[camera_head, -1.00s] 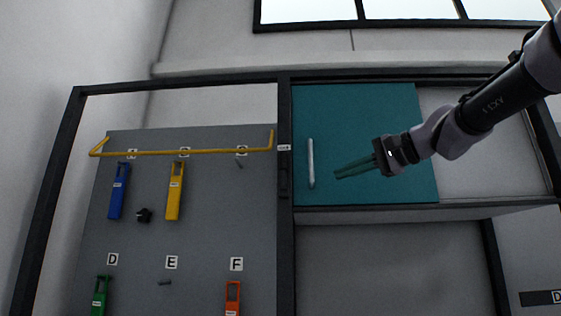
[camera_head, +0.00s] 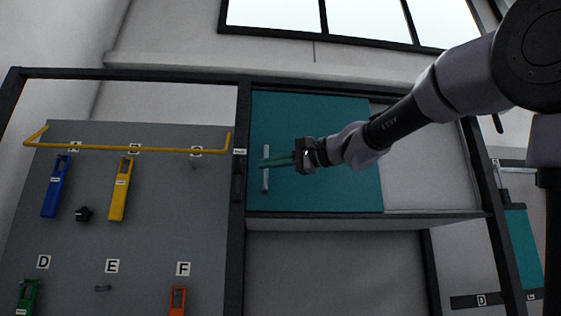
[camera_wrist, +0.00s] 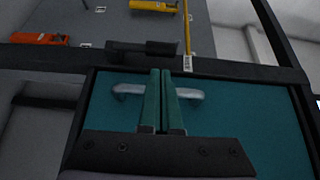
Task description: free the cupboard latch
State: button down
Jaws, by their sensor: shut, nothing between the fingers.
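The teal cupboard door (camera_head: 330,190) is shut flat in its dark frame. It carries an upright silver handle (camera_head: 265,182) near its left edge, also seen in the wrist view (camera_wrist: 128,90). A dark latch-like block (camera_head: 238,182) sits on the frame post left of the door; it shows in the wrist view (camera_wrist: 143,47) just beyond the fingertips. My gripper (camera_head: 264,163) has its teal fingers shut and empty. They pass in front of the handle and hide its middle in the wrist view (camera_wrist: 161,72). I cannot tell whether they touch handle or block.
Left of the post is a grey board (camera_head: 140,235) with blue (camera_head: 56,187), yellow (camera_head: 120,190), green (camera_head: 27,297) and orange (camera_head: 178,301) tags. A yellow rail (camera_head: 130,149) runs across its top. An open bay (camera_head: 335,270) lies below the door.

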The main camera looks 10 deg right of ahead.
aim_at(256, 165)
jog(key=shift+x, duration=2)
